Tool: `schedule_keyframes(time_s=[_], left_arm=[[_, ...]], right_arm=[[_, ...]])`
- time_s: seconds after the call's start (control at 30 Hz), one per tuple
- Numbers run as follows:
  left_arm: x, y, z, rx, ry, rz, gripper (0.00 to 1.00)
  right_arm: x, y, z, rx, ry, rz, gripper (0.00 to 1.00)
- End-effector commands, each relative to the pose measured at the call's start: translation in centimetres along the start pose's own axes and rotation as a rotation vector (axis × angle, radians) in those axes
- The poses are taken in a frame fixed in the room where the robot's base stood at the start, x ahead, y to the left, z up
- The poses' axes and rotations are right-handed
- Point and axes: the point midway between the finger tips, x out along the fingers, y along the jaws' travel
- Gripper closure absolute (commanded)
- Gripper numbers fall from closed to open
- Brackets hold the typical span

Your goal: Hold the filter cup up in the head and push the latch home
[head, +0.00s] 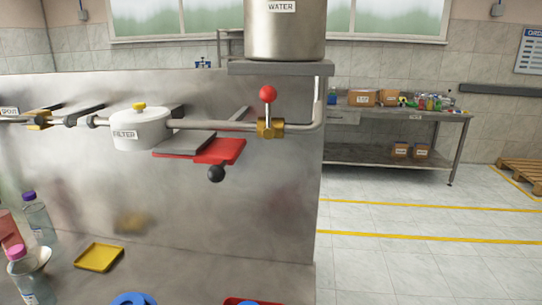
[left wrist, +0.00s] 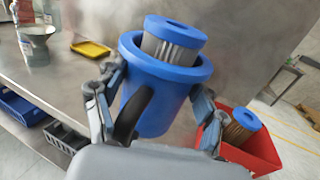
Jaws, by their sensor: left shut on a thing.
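The blue filter cup (left wrist: 158,95) stands upright between the fingers of my left gripper (left wrist: 160,88) in the left wrist view, with a finger on each side. A pleated filter cartridge (left wrist: 172,45) with a blue cap sticks out of its top. Only a blue rim of the cup (head: 133,299) shows at the bottom edge of the head view. The white filter head (head: 140,135), labelled FILTER, sits in the pipe above and apart from it. The red latch (head: 225,150) with a black knob (head: 216,173) extends right of the head. My right gripper is not in view.
A red bin (left wrist: 262,150) holding a brownish cartridge stands right of the cup. A yellow tray (head: 99,257) and bottles (head: 38,218) stand at left. A red-handled valve (head: 268,110) is on the pipe, below the water tank (head: 285,35).

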Motion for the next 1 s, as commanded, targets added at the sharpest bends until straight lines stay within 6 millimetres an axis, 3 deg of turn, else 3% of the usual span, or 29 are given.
schedule_keyframes(time_s=[0.2,0.4,1.0], left_arm=[[-2.0,-4.5,-2.3,0.001,-0.001,-0.165,0.66],[-3.5,-7.1,-3.5,-0.004,0.006,-0.263,0.66],[-3.6,-7.3,-3.5,-0.004,0.004,-0.271,0.66]], right_arm=[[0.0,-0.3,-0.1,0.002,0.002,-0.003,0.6],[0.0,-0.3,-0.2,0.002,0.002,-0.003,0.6],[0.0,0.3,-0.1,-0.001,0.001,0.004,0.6]])
